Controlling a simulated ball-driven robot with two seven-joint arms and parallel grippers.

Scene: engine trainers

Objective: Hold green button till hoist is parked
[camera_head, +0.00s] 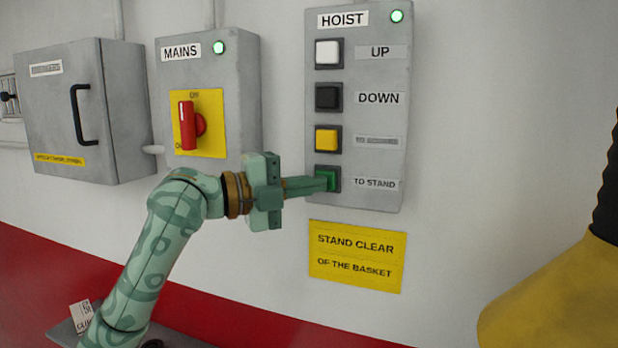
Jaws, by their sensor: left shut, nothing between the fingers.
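The hoist panel (389,140) is a grey box on the wall, with a green lamp (397,16) lit at its top right. The green button (334,172) is the lowest in its column and is labelled TO STAND. My left gripper (322,184) is shut and empty. Its fingertips are at the green button and cover part of it; I cannot tell how far the button is pressed in. Above it are a yellow button (326,139), a black button (327,97) labelled DOWN and a white button (327,53) labelled UP. The hoist itself is not clearly seen. My right gripper is not in view.
A MAINS box (238,110) with a red rotary switch (188,125) and lit green lamp is left of the panel. A grey cabinet (60,115) with a black handle is further left. A yellow sign (356,256) hangs below the panel. A yellow object (550,300) stands at lower right.

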